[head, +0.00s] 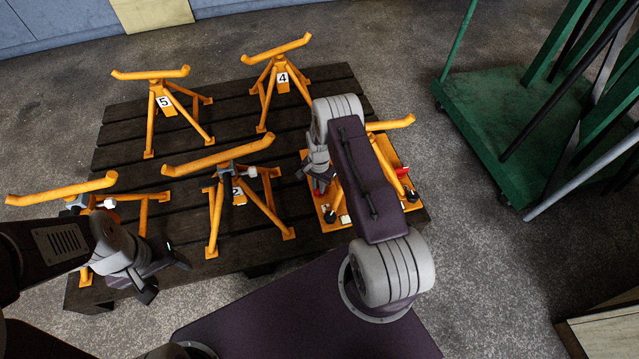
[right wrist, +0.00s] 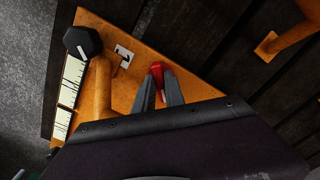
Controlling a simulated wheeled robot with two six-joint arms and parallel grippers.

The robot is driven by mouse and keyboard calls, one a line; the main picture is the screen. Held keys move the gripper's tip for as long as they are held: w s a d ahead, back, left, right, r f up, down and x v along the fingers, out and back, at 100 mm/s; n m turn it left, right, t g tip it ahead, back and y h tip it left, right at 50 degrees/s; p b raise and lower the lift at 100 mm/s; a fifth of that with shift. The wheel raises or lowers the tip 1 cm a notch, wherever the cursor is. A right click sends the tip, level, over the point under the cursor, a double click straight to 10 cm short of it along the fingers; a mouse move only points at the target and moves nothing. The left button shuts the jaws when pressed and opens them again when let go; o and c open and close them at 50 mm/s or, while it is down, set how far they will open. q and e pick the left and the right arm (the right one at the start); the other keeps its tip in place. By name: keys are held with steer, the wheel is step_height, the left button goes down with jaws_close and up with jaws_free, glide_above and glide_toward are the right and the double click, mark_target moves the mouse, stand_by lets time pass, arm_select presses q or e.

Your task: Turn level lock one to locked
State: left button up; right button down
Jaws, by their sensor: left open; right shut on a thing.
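An orange stand with a flat base plate (head: 333,217) is at the right end of the dark pallet, largely hidden behind my right arm. In the right wrist view its plate (right wrist: 205,88) carries a small tag marked 1 (right wrist: 123,56). A red lever (right wrist: 156,69) stands between the fingertips of my right gripper (right wrist: 158,82), which is shut on it. I take it to be level lock one; its setting cannot be read. In the head view my right gripper (head: 318,180) is low over the plate. My left gripper (head: 167,276) is open and empty, left of the middle front stand.
A black knob with a white line (right wrist: 82,42) and a white marked scale (right wrist: 70,85) are on the plate's left side. Orange stands (head: 222,155) (head: 158,95) (head: 275,75) occupy the pallet (head: 115,140). A green trolley (head: 490,125) is at right.

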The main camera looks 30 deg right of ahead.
steer(key=m+p, duration=0.1)
steer(key=m, duration=0.3)
steer(key=shift+w+m, duration=0.1)
steer(key=shift+m, duration=0.2)
steer(key=m, duration=0.4)
steer(key=shift+w+p, duration=0.1)
steer(key=shift+p, duration=0.3)
steer(key=c, duration=1.4)
jaws_free()
